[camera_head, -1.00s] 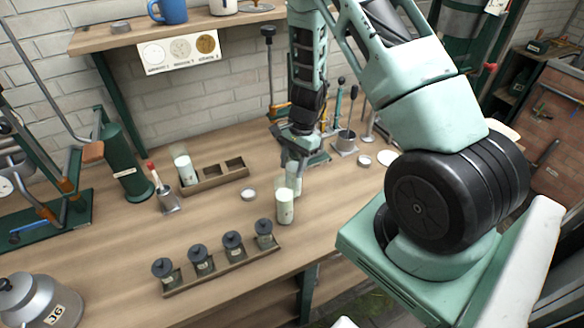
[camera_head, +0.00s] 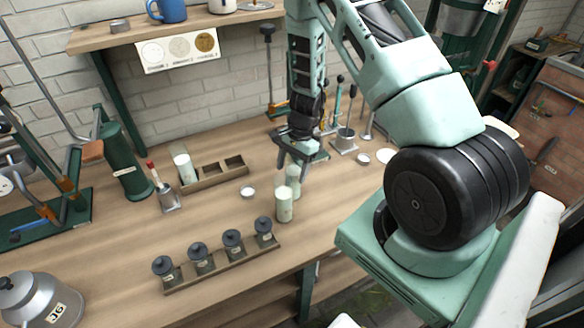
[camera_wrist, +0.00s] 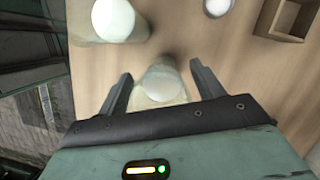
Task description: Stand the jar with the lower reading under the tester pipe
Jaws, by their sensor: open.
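A glass jar with pale contents (camera_head: 284,205) stands upright on the bench. A second jar (camera_head: 293,180) stands just behind it, below my gripper (camera_head: 293,160). A third jar (camera_head: 184,169) stands in the left slot of a wooden tray (camera_head: 215,178). In the wrist view, my open fingers (camera_wrist: 161,70) lie either side of one jar (camera_wrist: 158,86), with gaps showing; another jar (camera_wrist: 113,18) is beyond the left finger. No jar reading can be made out. I cannot tell for sure which fixture is the tester pipe.
Several dark-lidded small jars (camera_head: 232,239) stand in a front rack. A small white disc (camera_head: 248,193) lies left of the jars. A red-handled metal pot (camera_head: 167,198) and green cylinder (camera_head: 121,165) stand left. A metal can (camera_head: 40,300) is front left.

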